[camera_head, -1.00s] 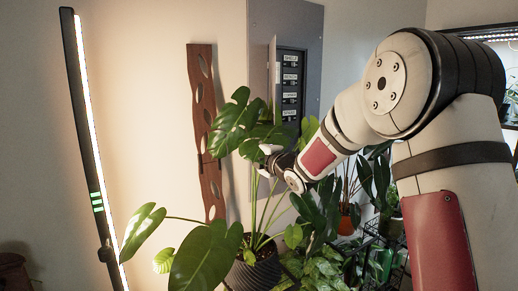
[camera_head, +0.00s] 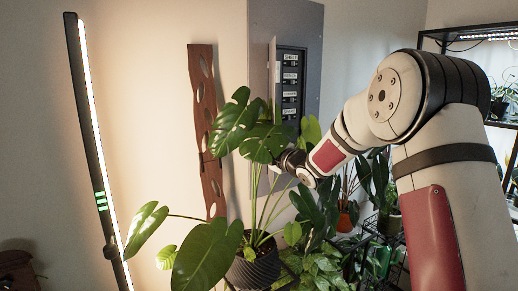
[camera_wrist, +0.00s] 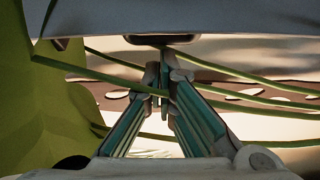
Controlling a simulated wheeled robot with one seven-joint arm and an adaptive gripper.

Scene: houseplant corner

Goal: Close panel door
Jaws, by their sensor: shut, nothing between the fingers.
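The grey electrical panel (camera_head: 312,40) hangs on the wall in the head view. Its narrow door (camera_head: 272,68) stands open, swung out at the left side of the opening, and shows nearly edge-on. A column of labelled breakers (camera_head: 290,85) is exposed. My gripper's fingers are mostly hidden behind monstera leaves in the head view, below the door. In the wrist view, my gripper (camera_wrist: 163,82) is shut and empty, its fingertips together. A pale grey surface with a dark slot (camera_wrist: 160,39) crosses the top there; I cannot tell whether it is the door.
A potted monstera (camera_head: 255,268) stands before the panel. Its stems (camera_wrist: 245,97) cross near my fingers in the wrist view; contact is unclear. A wooden wall strip (camera_head: 208,140) and a light bar (camera_head: 95,150) are left. Plants and a shelf (camera_head: 470,32) are right.

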